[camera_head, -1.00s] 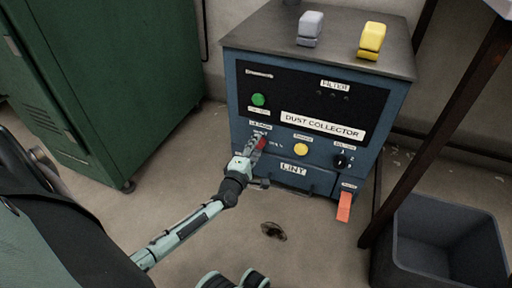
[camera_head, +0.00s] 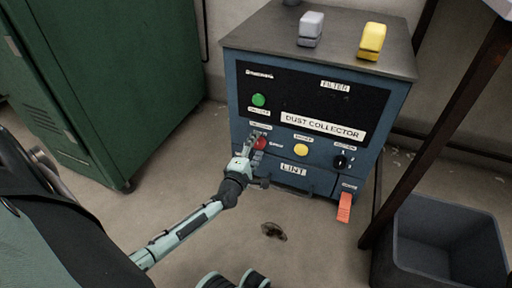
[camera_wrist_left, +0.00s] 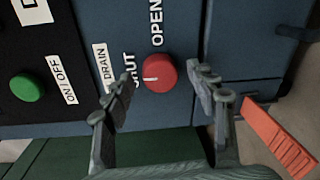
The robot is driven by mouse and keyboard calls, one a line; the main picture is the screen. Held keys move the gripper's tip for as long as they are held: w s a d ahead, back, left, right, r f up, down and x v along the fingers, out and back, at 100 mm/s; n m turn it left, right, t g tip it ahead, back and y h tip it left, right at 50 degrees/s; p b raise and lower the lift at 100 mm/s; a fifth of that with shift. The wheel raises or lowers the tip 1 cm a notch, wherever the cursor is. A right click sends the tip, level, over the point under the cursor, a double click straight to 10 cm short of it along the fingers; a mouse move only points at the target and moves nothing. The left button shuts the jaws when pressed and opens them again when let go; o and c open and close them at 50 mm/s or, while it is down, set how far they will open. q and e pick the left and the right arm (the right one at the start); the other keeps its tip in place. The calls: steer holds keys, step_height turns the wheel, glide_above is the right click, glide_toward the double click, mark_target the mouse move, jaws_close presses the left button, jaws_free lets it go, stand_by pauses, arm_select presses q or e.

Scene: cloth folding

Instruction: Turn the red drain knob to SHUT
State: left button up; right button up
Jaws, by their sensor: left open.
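The red drain knob (camera_head: 260,143) is on the dark front of the dust collector (camera_head: 235,90). In the left wrist view the round red knob (camera_wrist_left: 160,72) has a white mark pointing left, toward the SHUT label (camera_wrist_left: 132,88), which a finger partly hides. The OPEN label (camera_wrist_left: 156,22) is above the knob in that view. My left gripper (camera_head: 256,138) is at the knob. In the wrist view my left gripper (camera_wrist_left: 160,77) is open, one finger on each side of the knob, with visible gaps.
A green on/off button (camera_head: 258,100), a yellow button (camera_head: 301,150) and a black dial (camera_head: 340,161) share the panel. An orange tab (camera_head: 344,207) hangs below right. A green cabinet (camera_head: 110,80) stands left; a grey bin (camera_head: 445,250) stands right.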

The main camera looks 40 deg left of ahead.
arm_select(q)
steer(key=v, duration=1.2)
steer(key=shift+r, duration=0.1)
